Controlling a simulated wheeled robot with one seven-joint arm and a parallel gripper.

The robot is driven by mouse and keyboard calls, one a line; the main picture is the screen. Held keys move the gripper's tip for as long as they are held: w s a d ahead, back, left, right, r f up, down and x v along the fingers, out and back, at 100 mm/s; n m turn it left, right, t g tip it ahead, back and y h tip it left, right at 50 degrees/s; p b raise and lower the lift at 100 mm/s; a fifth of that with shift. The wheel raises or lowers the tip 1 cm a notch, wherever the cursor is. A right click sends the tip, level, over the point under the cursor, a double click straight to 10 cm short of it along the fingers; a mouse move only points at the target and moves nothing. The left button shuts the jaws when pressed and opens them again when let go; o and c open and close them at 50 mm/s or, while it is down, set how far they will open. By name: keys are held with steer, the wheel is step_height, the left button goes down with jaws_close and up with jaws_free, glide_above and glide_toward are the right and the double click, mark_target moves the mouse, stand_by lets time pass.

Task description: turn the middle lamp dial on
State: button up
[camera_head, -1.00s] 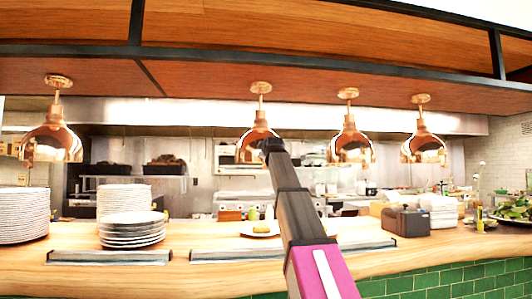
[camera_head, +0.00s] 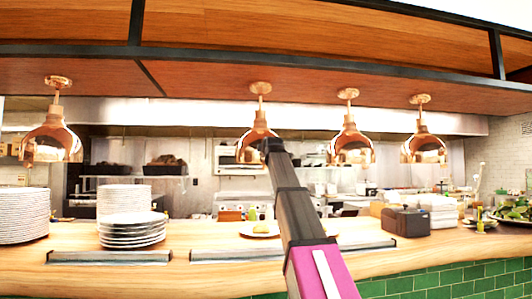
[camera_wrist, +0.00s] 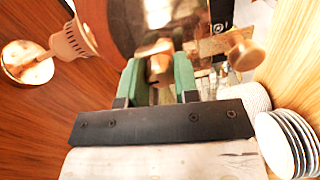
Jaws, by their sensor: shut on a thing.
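Copper heat lamps hang in a row from the wooden canopy. My gripper (camera_wrist: 157,76) is at the second lamp from the left (camera_head: 254,140) in the head view, and my arm hides part of that lamp. In the wrist view the two green fingers are closed around a small copper-coloured knob (camera_wrist: 159,66), which seems to be the middle lamp dial.
A wooden counter (camera_head: 110,278) runs below, with stacked plates (camera_head: 132,229) at left and a dark box (camera_head: 405,221) at right. Other lamps hang at the left (camera_head: 52,142) and right (camera_head: 351,147). A ceiling lamp mount (camera_wrist: 27,62) shows in the wrist view.

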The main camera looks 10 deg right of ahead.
steer(key=o, duration=0.9)
steer(key=shift+s, duration=0.1)
steer(key=s, duration=1)
steer(key=shift+s+r, duration=0.15)
steer(key=shift+s, duration=0.2)
